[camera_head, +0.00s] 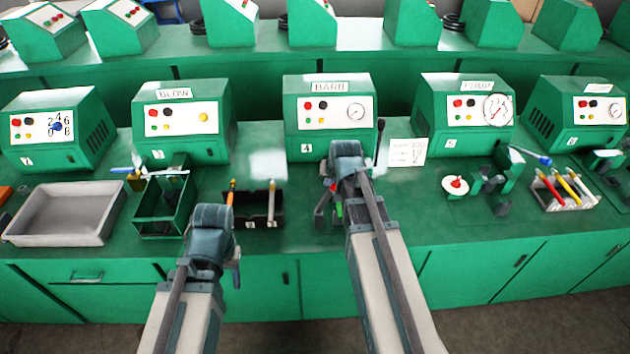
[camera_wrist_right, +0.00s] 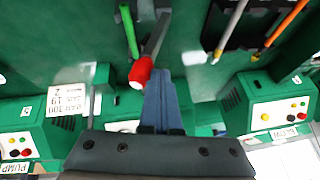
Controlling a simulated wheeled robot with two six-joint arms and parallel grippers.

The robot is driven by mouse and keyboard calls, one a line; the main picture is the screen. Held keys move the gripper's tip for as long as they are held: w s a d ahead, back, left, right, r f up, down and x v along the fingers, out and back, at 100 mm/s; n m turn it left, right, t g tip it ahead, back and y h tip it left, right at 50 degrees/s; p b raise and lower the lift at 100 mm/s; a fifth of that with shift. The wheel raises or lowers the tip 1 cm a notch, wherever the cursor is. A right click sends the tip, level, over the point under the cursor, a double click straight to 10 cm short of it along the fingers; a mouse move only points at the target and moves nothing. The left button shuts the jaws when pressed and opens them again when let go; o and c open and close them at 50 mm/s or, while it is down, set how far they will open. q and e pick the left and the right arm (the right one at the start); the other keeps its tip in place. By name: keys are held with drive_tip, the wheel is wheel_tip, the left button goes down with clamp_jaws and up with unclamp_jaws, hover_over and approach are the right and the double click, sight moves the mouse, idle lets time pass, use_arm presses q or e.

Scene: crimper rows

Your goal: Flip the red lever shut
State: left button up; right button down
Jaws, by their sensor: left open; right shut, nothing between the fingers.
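The red lever shows in the right wrist view as a red grip (camera_wrist_right: 141,72) with a pale end, on a grey metal bar (camera_wrist_right: 158,34). A green handle (camera_wrist_right: 129,32) lies beside it. In the head view the lever is mostly hidden behind my right gripper, below the machine labelled 4. My right gripper (camera_wrist_right: 159,76) is shut and empty, its fingertips right beside the red grip; I cannot tell whether they touch. My left gripper (camera_head: 232,264) is open near the counter's front edge, its fingertips mostly hidden by its own wrist.
A black tray (camera_head: 262,222) with an orange-handled tool and a pale-handled tool stands left of my right gripper. A green bin (camera_head: 164,207) and a grey tray (camera_head: 66,211) lie further left. To the right are a green fixture (camera_head: 490,182) and a tool holder (camera_head: 566,202).

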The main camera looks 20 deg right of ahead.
drive_tip(key=s+d+f+m+t+y+b, duration=0.3)
drive_tip(key=d+f+y+b, duration=0.6)
drive_tip(key=b, duration=1.3)
drive_tip(key=shift+s+d+f+t+y+b, duration=0.2)
drive_tip(key=shift+d+f+t+y+b, duration=0.3)
drive_tip(key=shift+d+f, duration=0.85)
drive_tip(key=shift+s+f, duration=0.1)
drive_tip(key=s+d+r+p, duration=0.6)
drive_tip(key=s+r+p, duration=0.1)
drive_tip(key=shift+s+d+r, duration=0.15)
drive_tip(key=shift+d, duration=0.05)
